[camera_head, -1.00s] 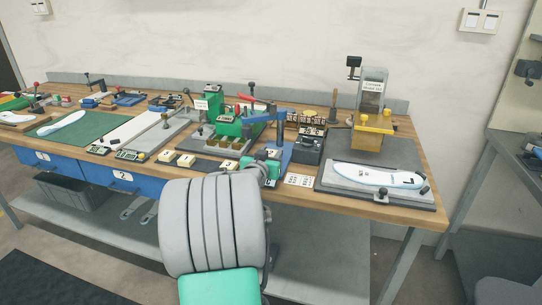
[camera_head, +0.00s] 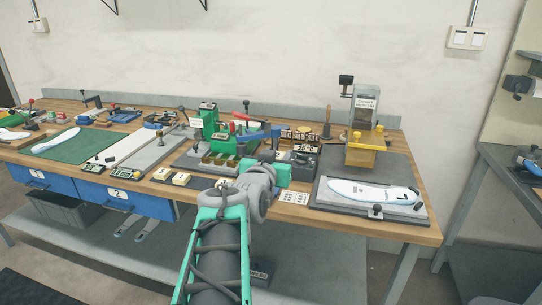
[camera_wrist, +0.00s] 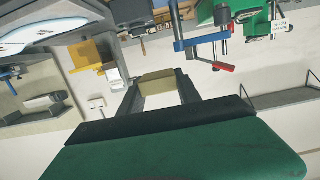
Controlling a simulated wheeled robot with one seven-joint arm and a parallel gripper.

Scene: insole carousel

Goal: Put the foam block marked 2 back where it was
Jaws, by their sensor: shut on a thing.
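In the head view my wrist (camera_head: 262,190) is over the front edge of the bench, right of centre; the fingertips and held block cannot be made out there. Two similar cream blocks, one (camera_head: 162,173) left of the other (camera_head: 181,178), stand at the bench's front edge. A dark strip (camera_head: 203,182) lies right of them, with another pale piece partly hidden by my arm.
Behind my wrist stand a green fixture (camera_head: 208,122) and a blue clamp (camera_head: 258,135). To the right are a white card (camera_head: 294,197), a grey plate with an insole (camera_head: 372,192) and a yellow-based dispenser (camera_head: 366,152). Blue drawers (camera_head: 128,200) hang below the bench.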

